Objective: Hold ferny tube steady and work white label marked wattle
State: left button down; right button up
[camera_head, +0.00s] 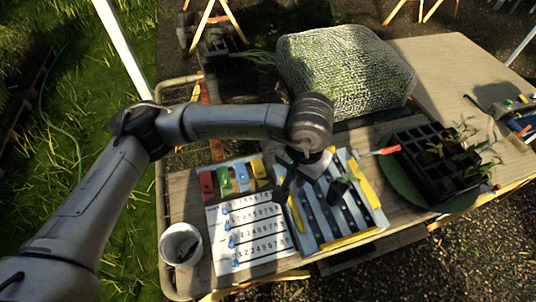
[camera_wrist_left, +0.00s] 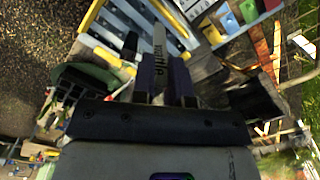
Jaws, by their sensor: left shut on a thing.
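My left gripper (camera_head: 290,182) is over the left part of the blue-grey slatted rack with yellow edges (camera_head: 325,240). In the left wrist view its dark fingers (camera_wrist_left: 165,72) are shut on a pale narrow label (camera_wrist_left: 159,40). Print reading "white" and "wattle" runs along the strip between and beyond the fingers. A small dark tube with a green seedling (camera_head: 338,191) stands in the rack, right of the gripper. I cannot tell whether its plant is the ferny one. My right gripper is not in view.
A dark tray of seedlings (camera_head: 416,178) sits on a green round base at right. A white cup (camera_head: 180,240) is at front left. A mesh-covered mound (camera_head: 345,70) fills the back.

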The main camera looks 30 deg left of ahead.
pick_arm(q)
jog(key=w+d+f+n, duration=0.2)
jog(key=w+d, duration=0.3)
jog(key=d, duration=0.2)
jog(key=w+d+f+n, duration=0.2)
jog(key=w+d+f, duration=0.15)
jog(key=d, duration=0.45)
jog(key=w+a+f+n, duration=0.4)
jog(key=w+a+n, duration=0.2)
jog(key=w+n, duration=0.4)
jog(key=shift+a+f+n+h, duration=0.15)
jog(key=shift+a+n+h, duration=0.15)
jog(key=shift+n, duration=0.3)
jog(key=shift+d, duration=0.1)
